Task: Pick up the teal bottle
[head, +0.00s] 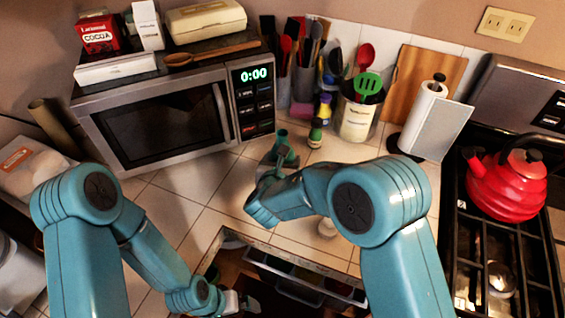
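The teal bottle (282,137) is on the tiled counter in front of the microwave's right end, its upper part showing. My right gripper (276,161) is right at it, and the grey fingers and wrist cover its lower part. I cannot tell whether the fingers are closed on the bottle or only beside it. My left gripper (231,301) is low in the picture, over the open drawer and far from the bottle. Its fingers are too small and partly hidden to read.
A small dark green bottle (315,133) stands just right of the teal one. The microwave (160,125) stands behind to the left, and a utensil crock (357,117) behind to the right. An open drawer (300,278) lies in front. A red kettle (507,185) sits on the stove.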

